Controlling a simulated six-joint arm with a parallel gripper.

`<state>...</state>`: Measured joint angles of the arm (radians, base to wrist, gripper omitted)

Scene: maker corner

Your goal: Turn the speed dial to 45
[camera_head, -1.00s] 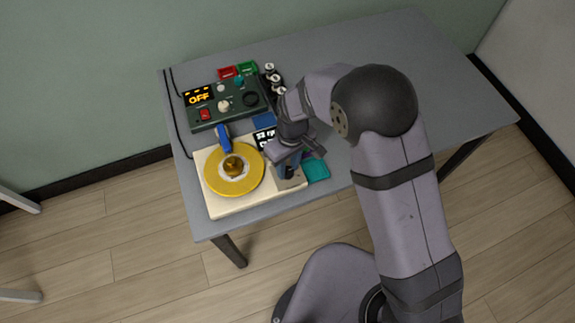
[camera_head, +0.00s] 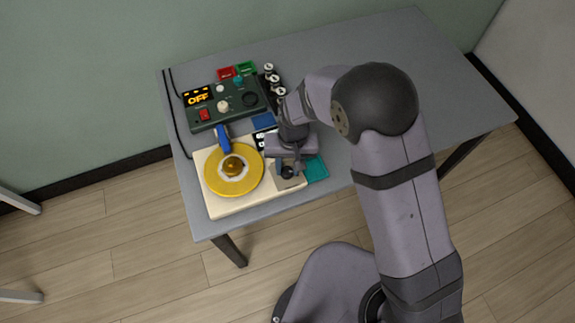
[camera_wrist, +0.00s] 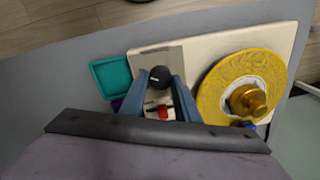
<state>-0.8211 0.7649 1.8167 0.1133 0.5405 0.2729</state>
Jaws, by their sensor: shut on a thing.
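The speed dial is a round black knob (camera_head: 288,173) on a grey panel at the right end of a cream turntable (camera_head: 222,208). In the wrist view the dial (camera_wrist: 159,77) shows between the two blue fingers of my gripper (camera_wrist: 160,80), with a pale mark on its top. My gripper (camera_head: 287,168) comes from above and is shut on the dial. A red switch (camera_wrist: 163,112) sits beside the dial. A dark display with white characters (camera_head: 264,139) is partly hidden behind my gripper, and I cannot read its number.
The turntable carries a yellow platter (camera_head: 216,179) with a gold centre and a blue arm (camera_head: 222,139). A green control box (camera_head: 234,115) reading OFF stands behind. The right of the table (camera_head: 420,110) is clear.

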